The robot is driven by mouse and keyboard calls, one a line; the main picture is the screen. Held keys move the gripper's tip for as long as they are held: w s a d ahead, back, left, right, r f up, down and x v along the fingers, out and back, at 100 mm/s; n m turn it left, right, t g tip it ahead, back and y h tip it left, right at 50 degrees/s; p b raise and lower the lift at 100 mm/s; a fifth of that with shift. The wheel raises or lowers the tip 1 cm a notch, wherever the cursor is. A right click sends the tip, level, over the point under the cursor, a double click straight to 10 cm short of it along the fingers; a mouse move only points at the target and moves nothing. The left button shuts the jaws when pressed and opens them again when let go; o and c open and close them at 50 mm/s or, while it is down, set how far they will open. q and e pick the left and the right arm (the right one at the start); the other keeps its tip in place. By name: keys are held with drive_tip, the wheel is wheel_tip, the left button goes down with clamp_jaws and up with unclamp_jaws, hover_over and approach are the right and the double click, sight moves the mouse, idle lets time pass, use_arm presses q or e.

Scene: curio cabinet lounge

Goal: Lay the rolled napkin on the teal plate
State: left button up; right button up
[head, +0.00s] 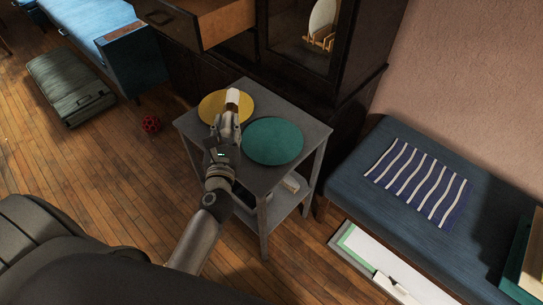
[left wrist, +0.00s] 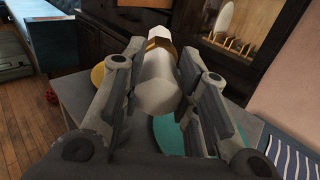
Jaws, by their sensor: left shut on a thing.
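The rolled napkin (head: 232,97) is white, with a gold-brown band showing in the left wrist view (left wrist: 157,86). My left gripper (head: 229,114) is shut on it, with one finger on each side of the roll. In the head view the napkin appears over the right part of the yellow plate (head: 211,107); its height above it is hard to tell. The teal plate (head: 273,141) lies just right of the gripper on the small grey table and looks empty. In the left wrist view the teal plate (left wrist: 168,134) is partly hidden behind the fingers. My right gripper is not in view.
The grey side table (head: 300,114) has a lower shelf. Behind it stands a dark cabinet with an open drawer (head: 222,22) and a glass door. A blue bench (head: 350,168) with a striped cloth (head: 419,183) is at right. A red ball (head: 151,124) lies on the floor.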

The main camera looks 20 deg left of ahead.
use_arm(q)
drive_tip(key=d+f+b, duration=0.1)
drive_tip(key=d+f, duration=0.1)
drive_tip(key=d, duration=0.1)
drive_tip(key=w+d+f+b, duration=0.1)
drive_tip(key=d+f, duration=0.2)
drive_tip(key=d, duration=0.1)
drive_tip(key=w+d+f+b, duration=0.1)
drive_tip(key=d+f, duration=0.1)
drive_tip(key=d, duration=0.1)
drive_tip(key=shift+d+f, duration=0.3)
drive_tip(key=shift+f, duration=0.05)
drive_tip(key=shift+d+f+b, duration=0.2)
drive_tip(key=shift+b, duration=0.1)
drive_tip(key=f, duration=0.3)
drive_tip(key=shift+d+f+b, duration=0.1)
drive_tip(key=shift+d+b, duration=0.2)
drive_tip(key=shift+d, duration=0.05)
drive_tip(key=shift+w+f, duration=0.1)
drive_tip(key=shift+f, duration=0.15)
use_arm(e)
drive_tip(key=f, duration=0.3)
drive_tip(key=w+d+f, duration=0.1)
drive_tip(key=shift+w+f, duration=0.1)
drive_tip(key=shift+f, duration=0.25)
